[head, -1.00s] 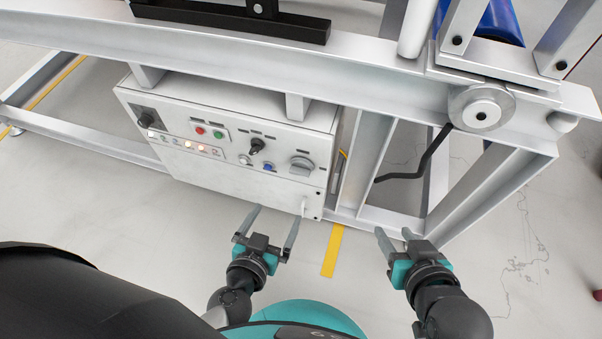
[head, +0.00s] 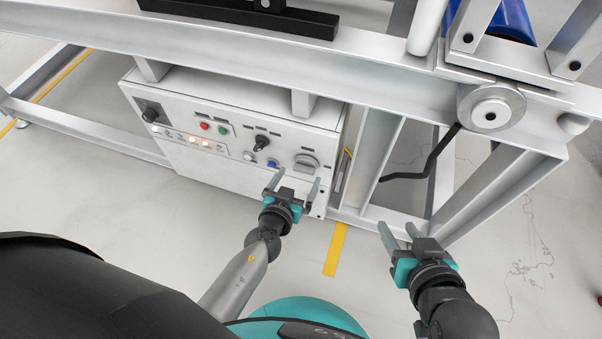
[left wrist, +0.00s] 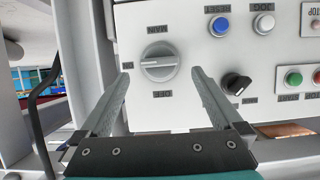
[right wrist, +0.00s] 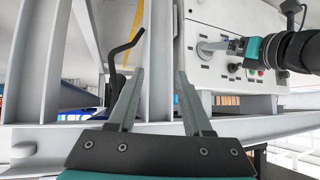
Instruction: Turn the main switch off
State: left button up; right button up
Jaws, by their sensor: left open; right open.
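The main switch is a grey rotary knob (head: 306,162) at the right end of the white control box's front panel (head: 230,180). In the left wrist view the knob (left wrist: 160,68) shows upside-down MAIN and OFF labels, and its ridge lies roughly level across the picture. My left gripper (head: 296,178) is open in front of the panel, just below the knob; in the left wrist view its fingers (left wrist: 160,88) stand either side of the knob, with no contact visible. My right gripper (head: 394,232) is open and empty, by the frame to the right of the box.
Other panel controls are a black selector (head: 261,143), a blue RESET button (left wrist: 219,26), a white JOG button, green and red buttons and lit lamps. Grey metal frame beams (head: 400,75) run above and right of the box. A bent black handle (head: 430,160) hangs right.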

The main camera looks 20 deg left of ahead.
aim_at(305, 167)
pick_arm(q)
jog(key=shift+b+x, duration=0.3)
jog(key=shift+x, duration=1.15)
pick_arm(e)
jog(key=shift+w+a+r+t+y, duration=0.1)
jog(key=shift+w+a+t+y, duration=0.15)
jog(key=shift+a+t, duration=0.15)
jog(key=shift+w+a+r+t+y, duration=0.1)
jog(key=shift+a+t+y, duration=0.2)
jog(key=shift+a, duration=0.1)
